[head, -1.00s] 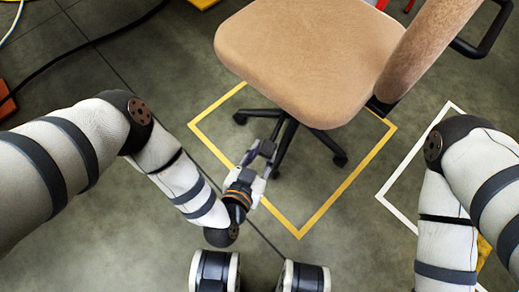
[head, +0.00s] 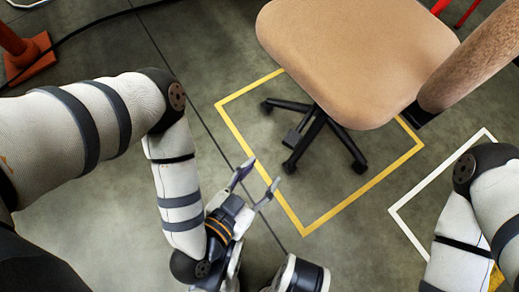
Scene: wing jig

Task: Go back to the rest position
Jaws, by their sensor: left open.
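My left gripper (head: 259,176) is in the lower middle of the head view. Its two fingers are spread apart with nothing between them, pointing up and to the right in the picture. Bare floor and part of the yellow floor line show behind it. It is clear of the chair in the picture. My left arm comes in from the left with its elbow bent. My right arm shows at the right edge; its gripper is out of view.
A tan office chair (head: 350,55) with a black wheeled base (head: 318,135) stands over a yellow floor square (head: 345,207). A white floor outline (head: 437,176) lies to the right. An orange cone (head: 30,60) stands at upper left, near a black cable (head: 95,25).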

